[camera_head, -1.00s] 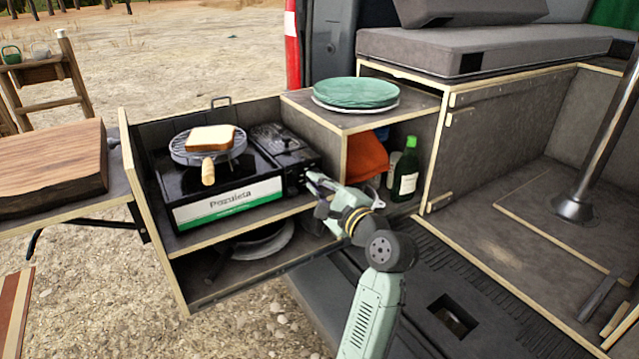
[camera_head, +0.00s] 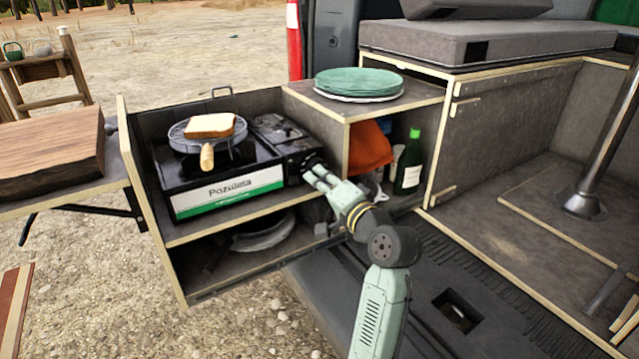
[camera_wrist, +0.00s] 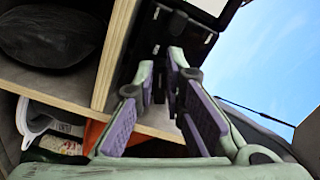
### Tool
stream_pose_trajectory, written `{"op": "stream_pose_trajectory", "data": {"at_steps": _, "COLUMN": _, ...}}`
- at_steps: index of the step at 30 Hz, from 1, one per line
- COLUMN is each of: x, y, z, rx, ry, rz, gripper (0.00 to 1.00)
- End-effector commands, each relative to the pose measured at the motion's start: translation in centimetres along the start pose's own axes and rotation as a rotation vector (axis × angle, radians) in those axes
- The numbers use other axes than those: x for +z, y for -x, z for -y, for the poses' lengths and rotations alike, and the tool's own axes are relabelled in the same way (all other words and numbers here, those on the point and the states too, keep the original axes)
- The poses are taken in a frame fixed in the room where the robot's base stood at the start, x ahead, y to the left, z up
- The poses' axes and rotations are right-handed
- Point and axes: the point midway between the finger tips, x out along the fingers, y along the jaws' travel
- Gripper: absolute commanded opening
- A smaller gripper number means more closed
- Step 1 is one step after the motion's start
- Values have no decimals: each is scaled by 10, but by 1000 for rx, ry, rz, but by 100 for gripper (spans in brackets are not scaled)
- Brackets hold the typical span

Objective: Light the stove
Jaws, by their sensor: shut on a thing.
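The camping stove (camera_head: 225,193) stands on the upper shelf of the pull-out unit, with "Pozuleta" on its white and green front. A wire toaster (camera_head: 185,137) with a wooden handle sits over its burner and bears a slice of bread (camera_head: 210,126). No flame shows. My gripper (camera_head: 310,168) is at the right end of the stove's front. In the wrist view its purple-padded fingers (camera_wrist: 162,80) reach to the dark stove front (camera_wrist: 185,38). They are shut on what seems to be the stove knob, which they mostly hide.
Green plates (camera_head: 357,82) lie on the unit's top. An orange cloth (camera_head: 368,148) and a green bottle (camera_head: 409,162) stand in the compartment right of my gripper. A dark pan (camera_head: 265,232) lies on the lower shelf. A wooden board (camera_head: 50,155) is at the left.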

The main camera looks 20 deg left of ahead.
Motion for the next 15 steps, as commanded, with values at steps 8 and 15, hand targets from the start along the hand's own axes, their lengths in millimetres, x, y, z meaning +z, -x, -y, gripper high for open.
{"op": "stream_pose_trajectory", "data": {"at_steps": 8, "x": 1, "y": 0, "z": -3, "rx": 1, "ry": 118, "rz": 2, "gripper": 0}}
{"op": "stream_pose_trajectory", "data": {"at_steps": 15, "x": 0, "y": 0, "z": -3, "rx": 1, "ry": 152, "rz": 1, "gripper": 0}}
